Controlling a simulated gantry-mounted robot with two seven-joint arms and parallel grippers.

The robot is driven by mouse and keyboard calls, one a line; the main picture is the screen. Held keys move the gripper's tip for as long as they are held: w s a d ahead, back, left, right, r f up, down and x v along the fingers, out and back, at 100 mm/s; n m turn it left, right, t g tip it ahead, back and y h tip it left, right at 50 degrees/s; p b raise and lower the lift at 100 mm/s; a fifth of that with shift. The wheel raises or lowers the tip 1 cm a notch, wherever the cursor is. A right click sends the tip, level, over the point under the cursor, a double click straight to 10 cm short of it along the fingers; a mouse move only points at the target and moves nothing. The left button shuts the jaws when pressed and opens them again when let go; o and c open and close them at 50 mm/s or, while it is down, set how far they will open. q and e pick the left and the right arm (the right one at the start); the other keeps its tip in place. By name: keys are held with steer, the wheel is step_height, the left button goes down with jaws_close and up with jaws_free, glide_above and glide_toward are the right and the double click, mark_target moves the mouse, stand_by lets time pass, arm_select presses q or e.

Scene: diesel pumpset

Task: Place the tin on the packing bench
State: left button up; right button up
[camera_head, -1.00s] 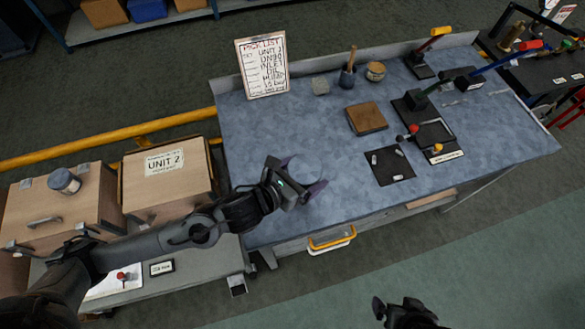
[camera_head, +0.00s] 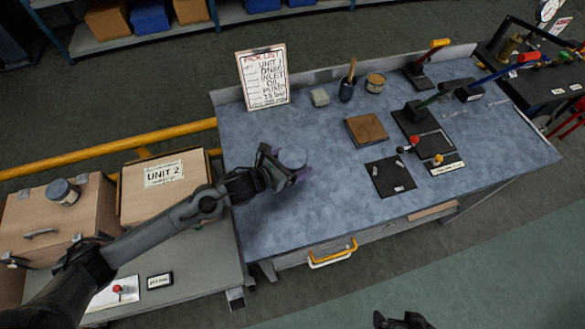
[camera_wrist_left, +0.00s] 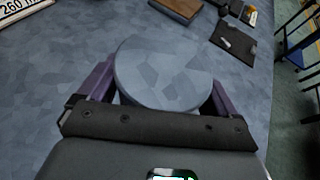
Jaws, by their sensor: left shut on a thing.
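My left gripper (camera_head: 286,165) is over the near-left part of the packing bench (camera_head: 330,205). It is shut on a round tin (camera_head: 293,157). In the left wrist view the tin (camera_wrist_left: 165,72) sits between the two purple fingers, with its flat, round, grey-blue top showing. Its sides are mostly hidden, and I cannot tell whether it touches the bench. My right gripper (camera_head: 402,321) shows only in part at the bottom edge of the head view, away from the bench, and its jaws are not clear.
A pick list board (camera_head: 263,78), a brown block (camera_head: 367,129), a dark mat (camera_head: 391,177) with small parts, and a lever fixture (camera_head: 428,140) stand on the bench. Another tin (camera_head: 63,191) sits on a wooden box at left. Bench surface around my left gripper is clear.

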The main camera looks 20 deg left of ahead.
arm_select(q)
steer(key=shift+f, duration=1.9)
steer(key=shift+b, duration=0.3)
steer(key=shift+f, duration=0.15)
steer(key=o, duration=1.1)
